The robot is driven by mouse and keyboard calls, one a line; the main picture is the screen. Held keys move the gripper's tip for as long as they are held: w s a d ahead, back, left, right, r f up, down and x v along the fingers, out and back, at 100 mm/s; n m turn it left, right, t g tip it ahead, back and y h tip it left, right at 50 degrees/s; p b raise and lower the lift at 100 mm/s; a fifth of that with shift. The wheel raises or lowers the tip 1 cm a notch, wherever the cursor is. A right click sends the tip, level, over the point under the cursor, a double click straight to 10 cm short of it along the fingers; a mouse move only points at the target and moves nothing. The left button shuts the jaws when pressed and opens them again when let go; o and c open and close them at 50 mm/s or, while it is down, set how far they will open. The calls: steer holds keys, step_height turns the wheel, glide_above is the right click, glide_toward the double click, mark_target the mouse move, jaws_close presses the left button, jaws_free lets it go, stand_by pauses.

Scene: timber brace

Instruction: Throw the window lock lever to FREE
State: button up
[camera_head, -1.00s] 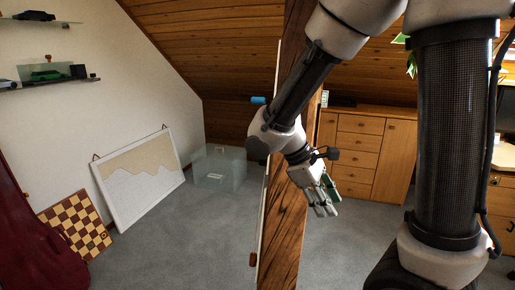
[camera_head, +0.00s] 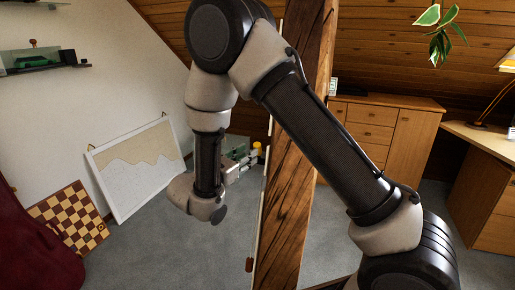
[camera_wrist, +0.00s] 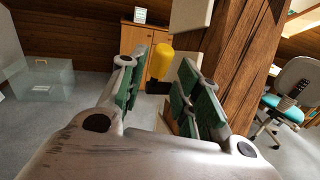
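A yellow rounded knob (camera_wrist: 163,61) with a black part under it shows in the wrist view, beside the timber post; it looks like the lever's handle. It also shows in the head view (camera_head: 257,148), just left of the post. Pale blocks (camera_wrist: 190,14) sit near it. No FREE marking is readable. My gripper (camera_wrist: 165,75) is open, with green-padded fingers to the left and right of the knob in the picture. I cannot tell whether the knob is between them or beyond them. In the head view my gripper (camera_head: 238,162) points right toward the post, partly hidden by my arm.
The slanted timber post (camera_head: 290,200) stands close to my gripper. A clear box (camera_wrist: 42,80) is on the floor. A framed board (camera_head: 137,170) and a chessboard (camera_head: 70,218) lean at the left wall. A wooden cabinet (camera_head: 385,140) stands behind. Grey floor is open.

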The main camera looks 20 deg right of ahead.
mark_target(261, 154)
steer(key=x, duration=0.7)
steer(key=shift+s, duration=0.1)
jaws_close()
